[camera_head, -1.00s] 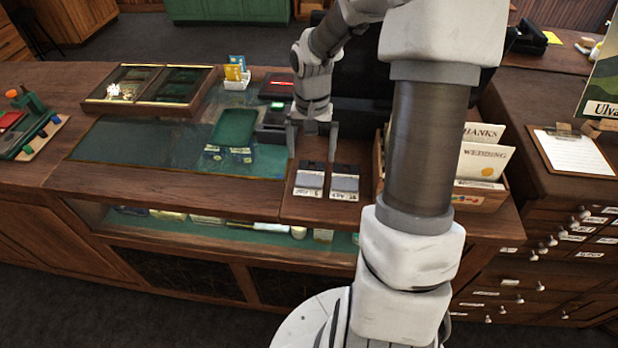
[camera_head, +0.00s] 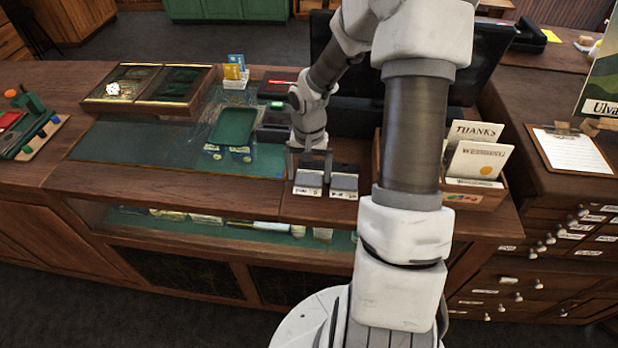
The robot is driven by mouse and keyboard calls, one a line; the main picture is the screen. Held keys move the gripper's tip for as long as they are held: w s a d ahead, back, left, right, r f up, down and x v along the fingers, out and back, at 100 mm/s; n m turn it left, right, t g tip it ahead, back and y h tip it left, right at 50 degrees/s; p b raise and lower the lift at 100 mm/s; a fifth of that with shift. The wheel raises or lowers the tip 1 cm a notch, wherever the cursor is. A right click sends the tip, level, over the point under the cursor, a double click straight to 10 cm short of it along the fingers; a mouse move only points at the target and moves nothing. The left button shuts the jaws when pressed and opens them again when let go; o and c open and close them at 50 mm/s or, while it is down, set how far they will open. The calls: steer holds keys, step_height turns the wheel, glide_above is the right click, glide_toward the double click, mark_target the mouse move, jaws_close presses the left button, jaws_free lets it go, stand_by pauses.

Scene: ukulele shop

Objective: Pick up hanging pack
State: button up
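Two small packs with dark tops, grey fronts and white label strips lie side by side on the wooden counter. The left pack (camera_head: 309,180) and the right pack (camera_head: 344,182) both show in the head view. My gripper (camera_head: 309,163) points down at the left pack's far end. Its fingers are apart, one at each side of that pack, the right one near the gap between the two packs. The gripper looks open, with nothing held. Whether a finger touches a pack is too small to tell. The gripper hides part of the left pack's top.
A card box (camera_head: 475,195) stands just right of the packs, partly behind my arm. A green tray (camera_head: 233,128) lies to the left, and a dark monitor (camera_head: 480,75) stands behind. A glass-topped case (camera_head: 150,85) is farther left. The counter's front edge is near the packs.

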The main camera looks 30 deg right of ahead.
steer(key=c, duration=1)
steer(key=shift+r, duration=0.1)
